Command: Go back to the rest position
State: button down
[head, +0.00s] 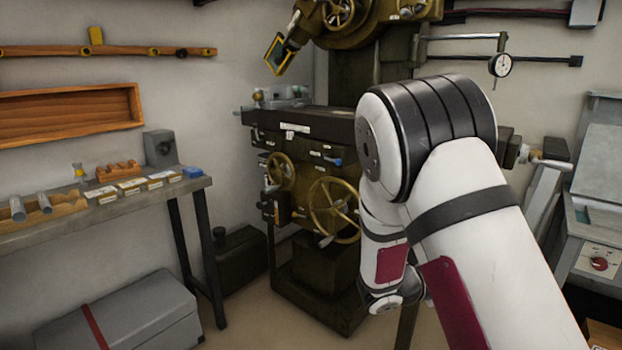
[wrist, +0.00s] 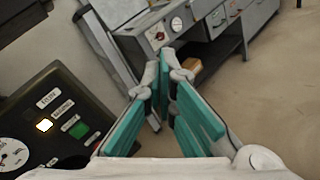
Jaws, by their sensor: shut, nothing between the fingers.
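My gripper (wrist: 162,88) shows in the wrist view, its teal-padded fingers drawn together at the tips with nothing between them. It hangs above open floor, apart from any object. In the head view my white arm fills the right half, bent at a dark-banded joint, and my gripper is hidden there.
A green milling machine (head: 335,207) stands behind my arm. A workbench (head: 110,212) with small parts is at the left, with a grey case (head: 130,310) below it. A dark panel with labels and a dial (wrist: 58,120) is left of my gripper; a grey cabinet (wrist: 225,50) stands beyond.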

jog(key=s+r+m+g+y, duration=0.3)
jog(key=s+r+m, duration=0.15)
jog(key=s, duration=0.55)
jog(key=s+r+m+g+y, duration=0.4)
jog(key=s+m, duration=0.2)
jog(key=s, duration=0.5)
jog(key=s+a+r+m+t+y, duration=0.1)
jog(key=s+a+m+t+y, duration=0.35)
jog(key=s+a+y, duration=0.75)
jog(key=s+a+r+t+h+p, duration=0.1)
jog(key=a+r+p, duration=0.1)
jog(key=r+p, duration=0.5)
jog(key=s+a+r+t+h+p, duration=0.1)
jog(key=a+r+p, duration=0.1)
jog(key=r+p, duration=0.6)
jog(key=shift+s+r+m+h, duration=0.3)
jog(key=shift+r+h, duration=0.1)
jog(key=shift+r, duration=0.45)
